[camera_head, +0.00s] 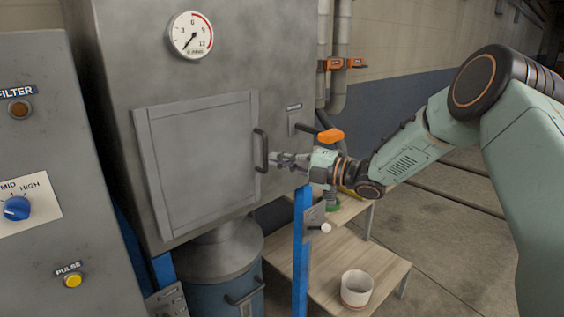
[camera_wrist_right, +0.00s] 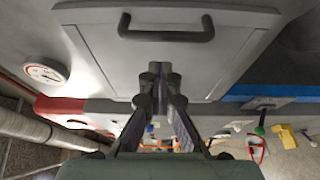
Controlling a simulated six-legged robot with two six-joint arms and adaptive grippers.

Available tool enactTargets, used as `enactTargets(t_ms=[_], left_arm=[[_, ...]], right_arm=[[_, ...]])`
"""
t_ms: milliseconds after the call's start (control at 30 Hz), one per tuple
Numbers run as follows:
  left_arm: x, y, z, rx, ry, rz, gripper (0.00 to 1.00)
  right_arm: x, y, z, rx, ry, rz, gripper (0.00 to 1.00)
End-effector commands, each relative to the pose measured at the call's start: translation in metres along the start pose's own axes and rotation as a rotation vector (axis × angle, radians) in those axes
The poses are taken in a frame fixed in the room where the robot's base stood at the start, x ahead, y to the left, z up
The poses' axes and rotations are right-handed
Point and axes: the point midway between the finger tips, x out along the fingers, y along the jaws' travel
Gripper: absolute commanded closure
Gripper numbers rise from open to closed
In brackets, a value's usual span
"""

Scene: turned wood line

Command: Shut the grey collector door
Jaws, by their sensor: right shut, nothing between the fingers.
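The grey collector door (camera_head: 203,165) is on the front of a large grey cabinet and lies flat or nearly flat against it. I cannot tell whether a small gap is left at its edge. Its dark bar handle (camera_head: 261,151) is at the door's right edge. My right gripper (camera_head: 273,158) is shut and empty, just right of the handle. In the right wrist view the door (camera_wrist_right: 195,60) fills the upper middle, with the handle (camera_wrist_right: 165,35) beyond my shut fingertips (camera_wrist_right: 160,70). Whether the fingertips touch the door is unclear. My left gripper is out of view.
An orange-handled lever (camera_head: 329,136) is just above my right gripper. A blue post (camera_head: 301,250) stands below it. A wooden table (camera_head: 330,265) holds a white pot (camera_head: 356,289). A control panel (camera_head: 50,190) stands at left, and a blue drum (camera_head: 218,285) below the cabinet.

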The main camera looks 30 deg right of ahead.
Motion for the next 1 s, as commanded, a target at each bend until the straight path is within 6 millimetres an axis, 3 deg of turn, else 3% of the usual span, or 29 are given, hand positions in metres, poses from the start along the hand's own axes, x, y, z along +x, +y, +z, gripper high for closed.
enactTargets(t_ms=[67, 500, 1000], left_arm=[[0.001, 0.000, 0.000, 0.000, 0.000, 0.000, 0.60], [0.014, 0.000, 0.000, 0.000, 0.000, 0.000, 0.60], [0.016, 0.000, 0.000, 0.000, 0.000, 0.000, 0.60]], right_arm=[[0.002, 0.000, -0.001, 0.000, 0.002, 0.001, 1.00], [-0.046, -0.001, 0.069, -0.001, 0.000, 0.000, 1.00], [-0.058, 0.000, 0.082, 0.039, -0.004, -0.004, 1.00]])
